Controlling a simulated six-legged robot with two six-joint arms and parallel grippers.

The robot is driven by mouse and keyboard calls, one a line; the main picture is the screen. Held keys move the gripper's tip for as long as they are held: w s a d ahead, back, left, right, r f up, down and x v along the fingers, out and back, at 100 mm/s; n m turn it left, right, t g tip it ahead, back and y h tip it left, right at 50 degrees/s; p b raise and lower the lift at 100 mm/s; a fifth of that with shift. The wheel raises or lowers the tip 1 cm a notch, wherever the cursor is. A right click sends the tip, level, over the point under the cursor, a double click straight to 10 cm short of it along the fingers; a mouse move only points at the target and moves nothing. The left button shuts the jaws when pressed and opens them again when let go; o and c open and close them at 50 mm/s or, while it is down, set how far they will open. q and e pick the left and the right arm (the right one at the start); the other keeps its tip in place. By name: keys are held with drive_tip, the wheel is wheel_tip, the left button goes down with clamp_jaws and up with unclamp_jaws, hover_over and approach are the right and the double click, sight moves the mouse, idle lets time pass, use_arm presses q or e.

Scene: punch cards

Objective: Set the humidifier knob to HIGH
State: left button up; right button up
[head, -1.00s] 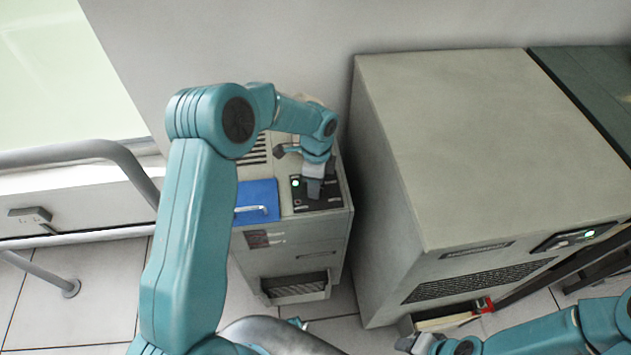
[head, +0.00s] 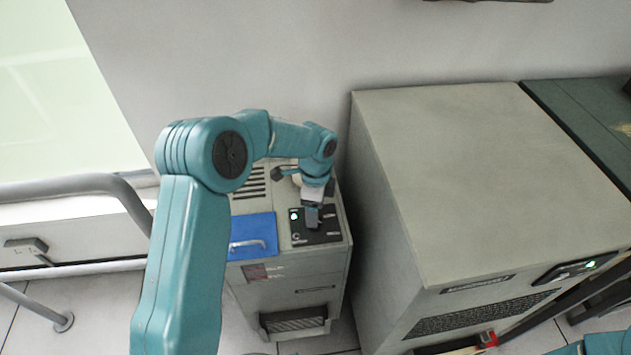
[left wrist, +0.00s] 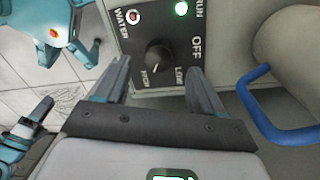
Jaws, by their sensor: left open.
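The humidifier (head: 290,283) is a grey cabinet with a dark control panel (head: 325,233) on top. In the left wrist view the panel carries WATER, RUN, OFF, LOW and HIGH labels. Its black round knob (left wrist: 159,54) lies by the HIGH and LOW labels; I cannot tell exactly where its pointer stands. My left gripper (head: 312,218) is over the panel. In the left wrist view the left gripper (left wrist: 158,68) is open, its fingers on either side of the knob, with no clear contact. My right gripper (left wrist: 40,112) seems to show at the left edge there.
A large grey cabinet (head: 480,190) stands to the right. A grey rail (head: 75,188) is at the left.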

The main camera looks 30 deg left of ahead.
use_arm(q)
wheel_tip(320, 180, up, 12)
drive_tip(key=p, duration=0.1)
drive_tip(key=shift+w+r, duration=0.25)
drive_tip(key=shift+w, duration=0.15)
drive_tip(key=shift+a, duration=0.15)
